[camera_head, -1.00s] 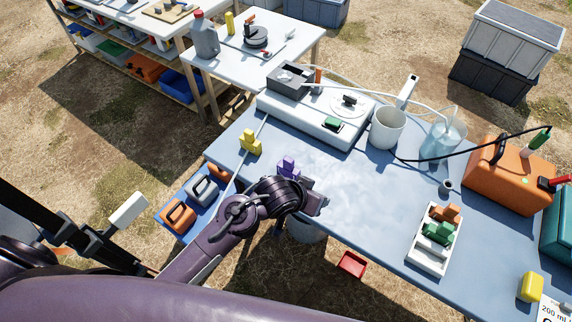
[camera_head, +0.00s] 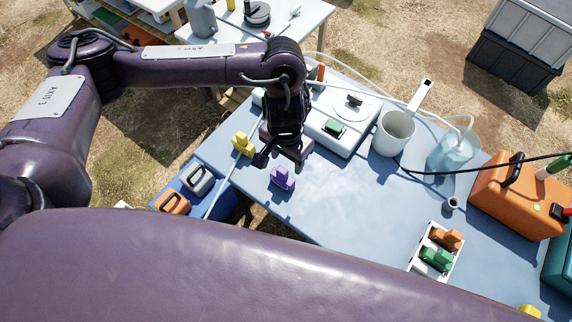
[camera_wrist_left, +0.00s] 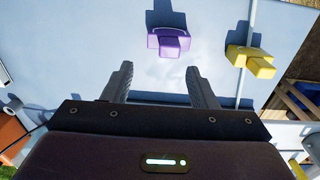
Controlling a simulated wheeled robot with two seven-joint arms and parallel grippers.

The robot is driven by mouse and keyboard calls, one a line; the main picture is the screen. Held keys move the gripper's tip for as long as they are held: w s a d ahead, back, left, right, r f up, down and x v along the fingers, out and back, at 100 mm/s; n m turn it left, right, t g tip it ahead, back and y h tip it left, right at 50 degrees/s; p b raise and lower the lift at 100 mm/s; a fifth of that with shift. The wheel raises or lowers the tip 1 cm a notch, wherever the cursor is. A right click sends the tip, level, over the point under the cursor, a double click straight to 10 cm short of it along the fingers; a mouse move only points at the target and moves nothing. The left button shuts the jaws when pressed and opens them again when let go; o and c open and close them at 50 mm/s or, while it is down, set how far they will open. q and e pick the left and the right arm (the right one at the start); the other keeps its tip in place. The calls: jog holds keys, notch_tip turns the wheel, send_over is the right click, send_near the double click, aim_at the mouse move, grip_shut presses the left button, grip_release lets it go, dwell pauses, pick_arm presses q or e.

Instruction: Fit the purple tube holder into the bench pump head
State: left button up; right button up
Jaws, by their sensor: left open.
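The purple tube holder (camera_head: 283,179) stands on the blue bench near its front left edge. It also shows in the left wrist view (camera_wrist_left: 169,43), beyond and between my fingertips. My left gripper (camera_head: 281,157) hangs over the bench just behind the holder, pointing down; its fingers are apart and empty in the wrist view (camera_wrist_left: 158,82). The white bench pump (camera_head: 343,133) stands behind it, with a round disc and dark knob (camera_head: 354,100) on top and a green piece (camera_head: 334,128) at its front. My arm hides its left part, so the pump head is not clearly seen. My right gripper is not in view.
A yellow holder (camera_head: 242,144) stands left of the purple one. A white beaker (camera_head: 395,132), a glass flask with tubing (camera_head: 448,153) and an orange case (camera_head: 512,195) stand to the right. A white tray (camera_head: 420,265) holds orange and green holders. The bench middle is clear.

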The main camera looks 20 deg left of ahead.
aim_at(282, 170)
pick_arm(q)
jog(key=shift+s+a+f+b, duration=0.1)
jog(key=shift+a+f+b, duration=0.1)
jog(key=shift+f, duration=0.45)
jog(key=shift+s+a+f+b, duration=0.1)
jog(key=shift+a+f+b, duration=0.1)
jog(key=shift+f, duration=0.4)
jog(key=f, duration=0.2)
jog(key=f+b, duration=0.1)
jog(key=f, duration=0.1)
jog(key=shift+w+a+f, duration=0.2)
jog(key=shift+f, duration=0.3)
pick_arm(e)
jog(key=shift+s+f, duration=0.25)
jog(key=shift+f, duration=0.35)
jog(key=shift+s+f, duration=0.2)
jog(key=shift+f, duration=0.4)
pick_arm(q)
grip_shut()
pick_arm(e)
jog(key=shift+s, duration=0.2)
